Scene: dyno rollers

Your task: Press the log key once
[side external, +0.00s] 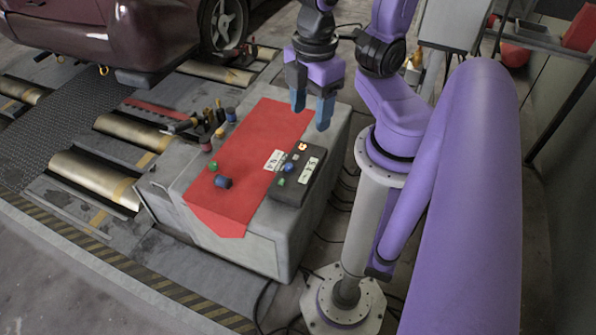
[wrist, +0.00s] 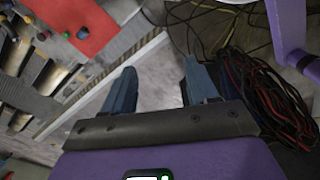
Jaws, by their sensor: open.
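A dark control box (side external: 299,176) with small coloured keys and white labels lies at the right side of the grey cabinet top, partly on a red cloth. The keys (side external: 289,168) look blue, green, orange and pale; the writing is too small to tell which is the log key. My gripper (side external: 311,112) hangs above the back of the cabinet, above and behind the box, with its blue fingers apart and nothing between them. In the wrist view my gripper (wrist: 157,80) is open over the floor and cabinet edge. The box is not clearly visible there.
The red cloth (side external: 240,160) covers much of the cabinet (side external: 262,238), with a green and a blue knob-like piece on it. Several small bottles or tools stand along its left edge. A maroon car (side external: 150,40) stands behind on rollers. Cables (wrist: 265,100) lie on the floor.

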